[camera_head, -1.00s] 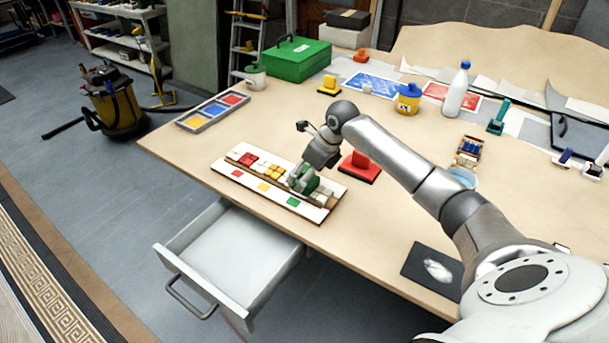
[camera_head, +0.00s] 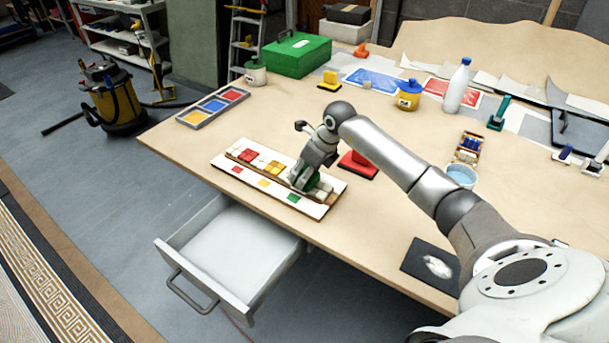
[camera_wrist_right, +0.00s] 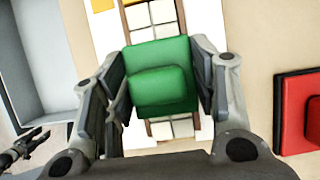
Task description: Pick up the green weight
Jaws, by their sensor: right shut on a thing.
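The green weight (camera_wrist_right: 160,76) is a green block with a raised smaller block on top. In the right wrist view it sits between the two fingers of my right gripper (camera_wrist_right: 160,90), which is shut on it. In the head view my right gripper (camera_head: 303,180) points down at the mosaic panel (camera_head: 262,187), and the green weight (camera_head: 312,182) is mostly hidden behind the fingers. The weight is over the row of white tiles at the panel's right part. I cannot tell whether it touches the tiles.
A red weight (camera_head: 358,165) stands just right of my right gripper. An open drawer (camera_head: 235,255) juts out below the table's front edge. A tray of coloured tiles (camera_head: 212,106) lies at the left. A bowl (camera_head: 461,177) and dark pad (camera_head: 432,264) are at the right.

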